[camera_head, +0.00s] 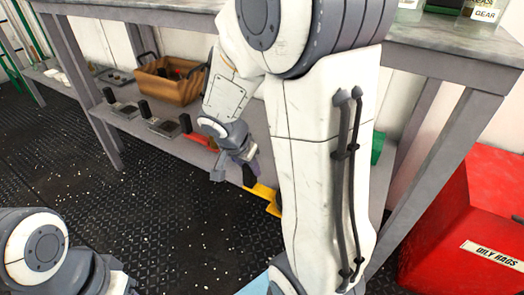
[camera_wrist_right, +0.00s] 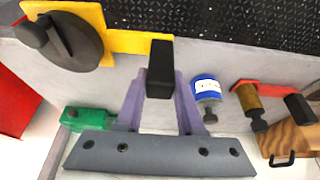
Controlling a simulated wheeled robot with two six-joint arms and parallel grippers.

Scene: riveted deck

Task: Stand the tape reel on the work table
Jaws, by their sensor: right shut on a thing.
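The tape reel is a yellow frame with a black disc, a crank knob and a black grip. In the right wrist view the reel (camera_wrist_right: 75,48) is at the upper left, its black grip between the fingertips of my right gripper (camera_wrist_right: 160,85). In the head view my right gripper (camera_head: 246,160) is shut on the grip, and part of the yellow frame (camera_head: 262,195) shows at the lower shelf's front edge. My arm hides the rest. I cannot tell whether the reel touches the shelf. A grey table top (camera_head: 420,36) is above that shelf. My left gripper's fingers are out of view.
The lower shelf (camera_head: 258,128) holds a brown crate (camera_head: 172,88), several dark tools and a red tool (camera_head: 198,138). A blue can (camera_wrist_right: 207,90) and a green object (camera_wrist_right: 88,118) are near my right gripper. A red rag bin (camera_head: 475,220) stands at right. The floor at left is clear.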

